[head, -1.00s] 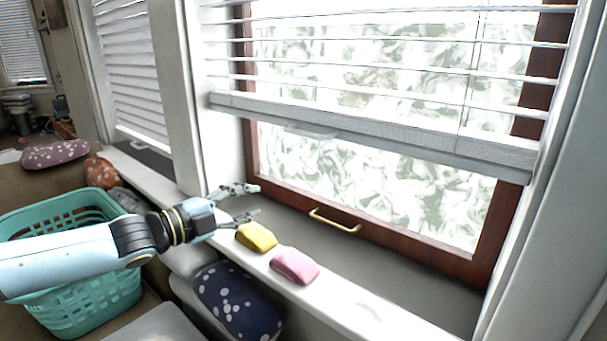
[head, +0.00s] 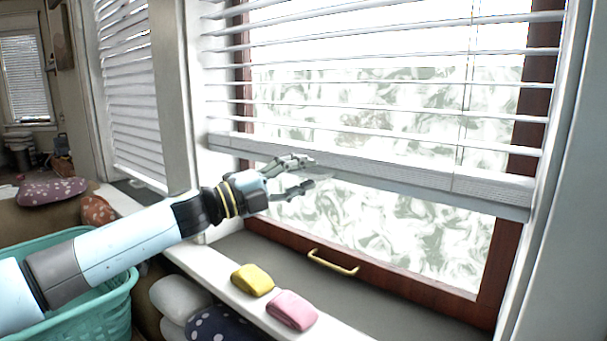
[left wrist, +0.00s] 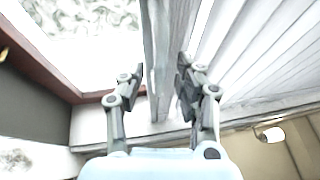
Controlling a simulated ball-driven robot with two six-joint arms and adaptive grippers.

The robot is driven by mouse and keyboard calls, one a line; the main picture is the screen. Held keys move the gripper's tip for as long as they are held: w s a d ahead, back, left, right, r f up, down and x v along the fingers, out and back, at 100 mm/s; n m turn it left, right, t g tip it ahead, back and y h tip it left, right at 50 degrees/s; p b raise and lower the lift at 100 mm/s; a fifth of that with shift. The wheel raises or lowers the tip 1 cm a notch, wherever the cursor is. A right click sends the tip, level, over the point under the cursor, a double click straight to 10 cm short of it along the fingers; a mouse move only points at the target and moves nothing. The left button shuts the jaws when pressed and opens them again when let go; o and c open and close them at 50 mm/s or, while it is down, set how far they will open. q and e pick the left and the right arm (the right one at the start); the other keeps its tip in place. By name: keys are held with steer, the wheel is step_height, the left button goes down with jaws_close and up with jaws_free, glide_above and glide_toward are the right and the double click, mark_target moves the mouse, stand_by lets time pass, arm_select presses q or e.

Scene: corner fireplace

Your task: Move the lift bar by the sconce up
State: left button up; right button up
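The lift bar is the pale grey bottom rail (head: 400,178) of the white blind over the large wooden-framed window. A small clear tab (head: 322,176) sticks out at its lower edge. My left gripper (head: 306,174) is at this tab, its fingers apart, one above the other. In the left wrist view the rail (left wrist: 160,65) runs between the two fingers of my left gripper (left wrist: 156,95). A gap shows beside the fingers, so I see no firm hold. My right gripper is out of view.
A yellow block (head: 252,280) and a pink block (head: 292,310) lie on the white sill below. A brass handle (head: 332,262) is on the window frame. A teal basket (head: 105,310) stands under my left arm. A light fixture (left wrist: 269,133) shows in the left wrist view.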

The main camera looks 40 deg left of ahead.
arm_select(q)
steer(key=shift+w+d, duration=0.15)
steer(key=shift+w, duration=0.15)
steer(key=shift+c, duration=0.4)
jaws_close()
